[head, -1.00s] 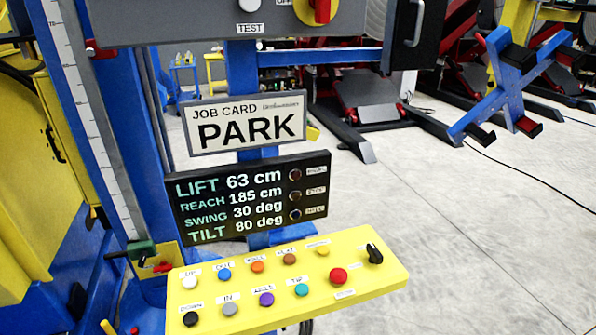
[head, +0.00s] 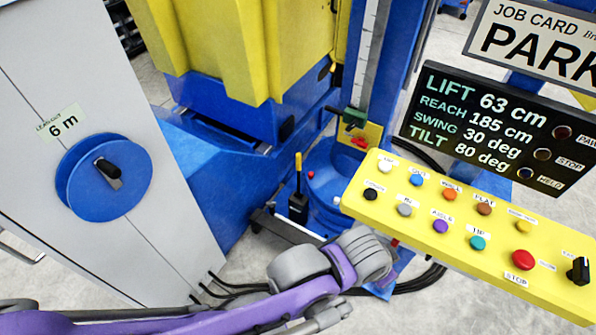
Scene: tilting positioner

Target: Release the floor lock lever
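A small upright lever (head: 298,175) with a yellow tip and dark shaft rises from a black base (head: 298,208) on the floor. It stands beside the blue column foot, left of the button panel, and looks like the floor lock lever. Nothing touches it. My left arm, purple and grey, comes in from the lower left and its grey joints are below and right of the lever. The fingers of my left gripper do not show. My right gripper is not in view.
A yellow button panel (head: 440,215) juts out at the right, under a dark display (head: 490,130) and a job card (head: 540,45) reading PARK. A grey cabinet (head: 75,130) with a blue reel (head: 85,180) stands left. Black cables (head: 235,290) lie on the floor.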

